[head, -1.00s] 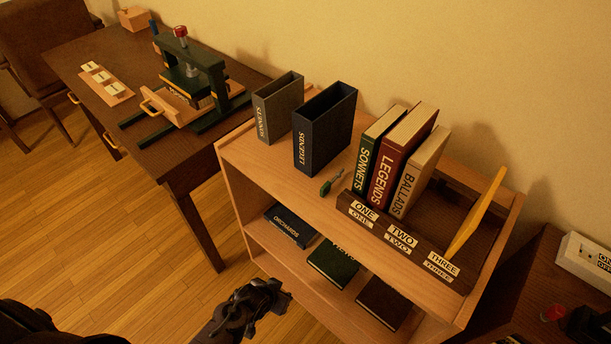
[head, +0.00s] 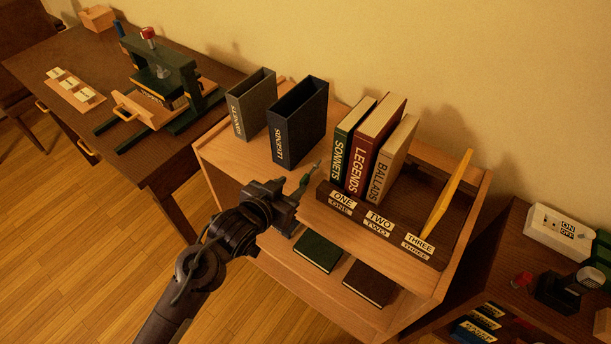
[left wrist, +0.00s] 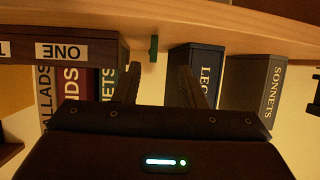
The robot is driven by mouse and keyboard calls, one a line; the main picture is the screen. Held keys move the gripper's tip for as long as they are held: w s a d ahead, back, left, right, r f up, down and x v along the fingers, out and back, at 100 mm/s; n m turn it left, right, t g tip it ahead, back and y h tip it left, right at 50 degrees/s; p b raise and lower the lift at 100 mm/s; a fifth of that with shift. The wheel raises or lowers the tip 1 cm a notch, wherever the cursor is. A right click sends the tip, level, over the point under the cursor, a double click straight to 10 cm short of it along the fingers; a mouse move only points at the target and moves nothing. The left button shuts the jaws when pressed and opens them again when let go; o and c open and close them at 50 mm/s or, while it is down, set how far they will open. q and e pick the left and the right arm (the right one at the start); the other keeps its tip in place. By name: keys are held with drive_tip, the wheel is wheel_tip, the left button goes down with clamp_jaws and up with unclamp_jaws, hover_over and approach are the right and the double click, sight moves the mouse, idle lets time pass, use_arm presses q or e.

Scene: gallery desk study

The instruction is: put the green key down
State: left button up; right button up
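The green key (head: 305,181) lies on the top board of the bookcase, left of the book rack, its thin shaft pointing away from me. My left gripper (head: 291,193) is at the board's front edge, just short of the key. In the left wrist view, which is upside down, the green key (left wrist: 153,48) shows beyond the gap between my left gripper's fingers (left wrist: 155,85). The fingers are apart with nothing seen held between them. My right gripper is in neither view.
The navy LEGENDS slipcase (head: 299,122) and grey SONNETS slipcase (head: 251,103) stand behind and left of the key. The rack (head: 378,222) with SONNETS, LEGENDS and BALLADS books is close on its right. Bare board (head: 225,160) lies to the left.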

sight(304, 178)
use_arm(q)
drive_tip(key=shift+w+d+f+h, duration=0.1)
drive_tip(key=shift+w+d+h, duration=0.3)
drive_tip(key=shift+w+d, duration=0.6)
drive_tip(key=shift+p+x, duration=0.55)
drive_tip(key=shift+x, duration=2.4)
drive_tip(key=shift+s+f, duration=0.1)
drive_tip(key=shift+f, duration=0.1)
drive_tip(key=shift+a, duration=0.1)
drive_tip(key=shift+c, duration=0.3)
clamp_jaws()
